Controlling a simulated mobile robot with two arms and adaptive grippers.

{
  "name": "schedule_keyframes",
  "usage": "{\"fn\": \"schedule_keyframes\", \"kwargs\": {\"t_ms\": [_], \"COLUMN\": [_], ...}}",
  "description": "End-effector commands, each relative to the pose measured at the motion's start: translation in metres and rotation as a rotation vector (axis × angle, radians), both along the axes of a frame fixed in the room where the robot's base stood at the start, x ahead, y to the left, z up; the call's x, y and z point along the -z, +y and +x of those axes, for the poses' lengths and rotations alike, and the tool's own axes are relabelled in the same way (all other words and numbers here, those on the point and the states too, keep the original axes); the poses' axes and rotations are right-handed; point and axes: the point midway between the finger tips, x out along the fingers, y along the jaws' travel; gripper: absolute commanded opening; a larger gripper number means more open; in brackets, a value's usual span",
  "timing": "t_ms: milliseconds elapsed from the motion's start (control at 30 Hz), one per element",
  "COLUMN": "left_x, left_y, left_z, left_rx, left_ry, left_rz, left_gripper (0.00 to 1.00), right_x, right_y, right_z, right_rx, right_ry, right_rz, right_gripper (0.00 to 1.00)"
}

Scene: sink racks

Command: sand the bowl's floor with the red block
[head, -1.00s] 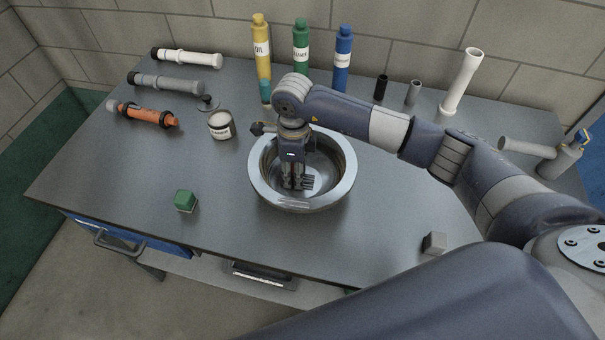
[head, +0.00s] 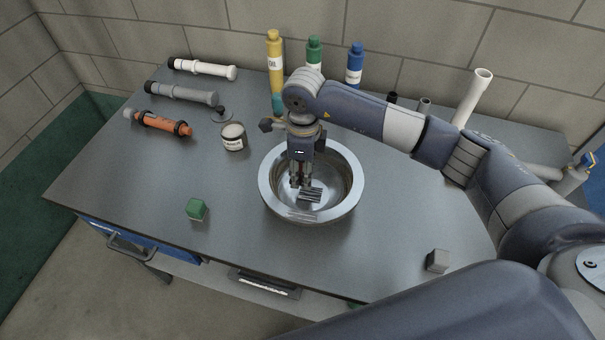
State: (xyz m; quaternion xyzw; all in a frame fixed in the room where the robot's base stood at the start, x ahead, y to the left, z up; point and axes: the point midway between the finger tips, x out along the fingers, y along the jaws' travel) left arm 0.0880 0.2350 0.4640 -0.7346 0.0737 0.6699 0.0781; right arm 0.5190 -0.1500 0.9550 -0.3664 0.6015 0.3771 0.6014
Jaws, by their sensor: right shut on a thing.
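The metal bowl (head: 354,193) stands upright on the grey worktop, with a broad shiny rim and a dark inside. My right gripper (head: 300,184) points down into the bowl, its fingers low and left of the middle near the floor. It is shut on the red block, which the fingers and gripper body hide; no red shows. I cannot tell whether the block touches the floor. Dark striped marks (head: 310,195) show on the bowl's floor just right of the fingertips. My left gripper is out of view.
A green block (head: 196,209) and a grey block (head: 437,261) lie on the worktop (head: 250,240) in front. A labelled jar (head: 233,137) stands left of the bowl. Several tubes lie back left; yellow (head: 275,60), green and blue bottles stand behind. A white pipe (head: 473,97) stands back right.

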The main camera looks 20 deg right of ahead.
Motion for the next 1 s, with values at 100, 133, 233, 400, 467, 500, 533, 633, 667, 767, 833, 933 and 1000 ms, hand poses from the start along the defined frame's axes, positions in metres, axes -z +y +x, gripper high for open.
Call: {"fn": "schedule_keyframes", "kwargs": {"t_ms": [100, 133, 233, 400, 467, 500, 533, 633, 667, 767, 833, 933, 1000], "left_x": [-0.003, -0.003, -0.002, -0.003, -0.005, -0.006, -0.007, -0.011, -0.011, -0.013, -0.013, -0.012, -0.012], "left_y": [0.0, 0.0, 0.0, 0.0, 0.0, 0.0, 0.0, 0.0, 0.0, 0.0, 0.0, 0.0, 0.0], "left_z": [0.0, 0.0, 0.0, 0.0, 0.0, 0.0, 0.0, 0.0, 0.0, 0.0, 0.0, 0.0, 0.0], "left_rx": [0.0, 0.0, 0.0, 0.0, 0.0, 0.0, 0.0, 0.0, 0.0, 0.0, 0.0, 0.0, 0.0], "left_ry": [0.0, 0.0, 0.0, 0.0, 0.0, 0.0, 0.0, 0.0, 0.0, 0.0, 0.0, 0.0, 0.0], "left_rz": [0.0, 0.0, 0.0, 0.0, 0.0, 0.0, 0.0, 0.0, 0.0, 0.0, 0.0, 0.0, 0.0], "left_gripper": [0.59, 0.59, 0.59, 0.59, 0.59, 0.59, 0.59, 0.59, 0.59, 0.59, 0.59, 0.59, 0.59], "right_x": [-0.006, -0.005, -0.005, -0.007, -0.01, -0.013, -0.016, -0.026, -0.029, -0.035, -0.035, -0.035, -0.035], "right_y": [0.0, 0.0, 0.0, 0.0, 0.0, 0.0, 0.0, 0.0, 0.0, 0.0, 0.0, 0.0, 0.0], "right_z": [0.0, 0.0, 0.0, 0.0, 0.0, 0.0, 0.0, 0.001, 0.001, 0.0, 0.0, 0.0, 0.0], "right_rx": [0.0, 0.0, 0.0, 0.0, 0.0, 0.0, 0.0, -0.001, -0.001, -0.001, -0.001, 0.0, 0.0], "right_ry": [-0.001, 0.0, 0.0, -0.001, -0.001, -0.001, -0.002, -0.003, -0.002, -0.001, 0.0, 0.0, 0.0], "right_rz": [0.0, 0.0, 0.0, 0.0, 0.0, 0.0, 0.0, 0.001, 0.0, 0.0, -0.001, -0.001, -0.001], "right_gripper": [0.1, 0.1, 0.1, 0.1, 0.1, 0.1, 0.1, 0.1, 0.1, 0.1, 0.1, 0.1, 0.1]}}
